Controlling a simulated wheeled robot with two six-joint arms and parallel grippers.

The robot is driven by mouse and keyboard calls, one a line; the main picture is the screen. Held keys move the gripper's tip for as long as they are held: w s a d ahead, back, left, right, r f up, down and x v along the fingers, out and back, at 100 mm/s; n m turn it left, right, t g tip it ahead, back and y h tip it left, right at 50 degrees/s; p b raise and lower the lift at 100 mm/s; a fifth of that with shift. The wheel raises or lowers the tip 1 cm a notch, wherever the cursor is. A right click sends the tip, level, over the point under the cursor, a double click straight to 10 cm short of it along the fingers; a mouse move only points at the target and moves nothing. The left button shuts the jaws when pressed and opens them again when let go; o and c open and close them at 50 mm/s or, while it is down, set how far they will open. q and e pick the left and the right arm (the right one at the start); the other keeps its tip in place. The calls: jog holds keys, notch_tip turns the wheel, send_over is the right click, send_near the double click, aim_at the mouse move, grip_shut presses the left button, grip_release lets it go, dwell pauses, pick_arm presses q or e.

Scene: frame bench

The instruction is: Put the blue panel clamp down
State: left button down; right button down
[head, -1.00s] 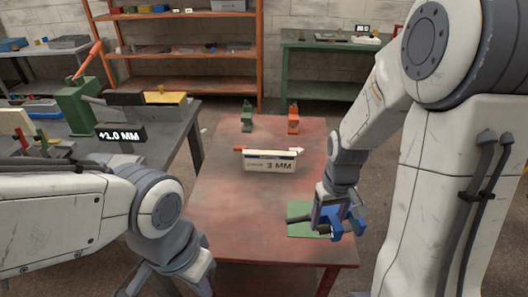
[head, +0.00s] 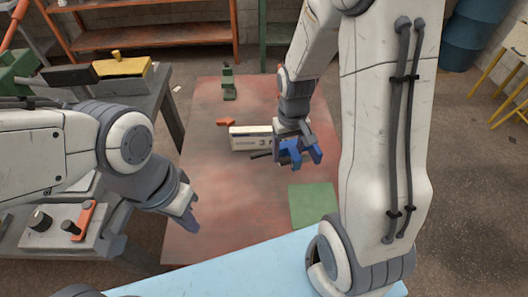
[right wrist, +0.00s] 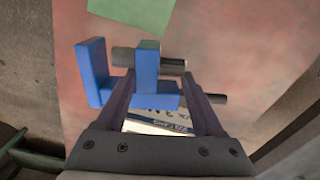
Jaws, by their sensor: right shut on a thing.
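The blue panel clamp (head: 302,153) is in my right gripper (head: 288,141), over the red table beside the right end of a white block. In the right wrist view the blue clamp (right wrist: 148,72), with its dark grey rods, sits between the fingers of the right gripper (right wrist: 163,98). I cannot tell whether the clamp touches the table. My left gripper (head: 188,218) hangs over the table's left side, apart from the clamp; its jaw opening is not clear.
A green square (head: 315,204) lies bare on the red table (head: 215,185). The white block (head: 249,139) has an orange piece (head: 226,122) behind it; a green clamp (head: 229,86) stands further back. A grey bench (head: 160,88) is at left. The table's front middle is clear.

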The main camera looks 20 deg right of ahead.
jog(key=w+a+f, duration=0.4)
jog(key=w, duration=0.1)
jog(key=shift+a+p, duration=0.3)
jog(key=shift+p, duration=0.05)
jog(key=shift+f, duration=2.05)
jog(key=shift+f, duration=0.2)
grip_release()
jog(key=shift+r, duration=0.15)
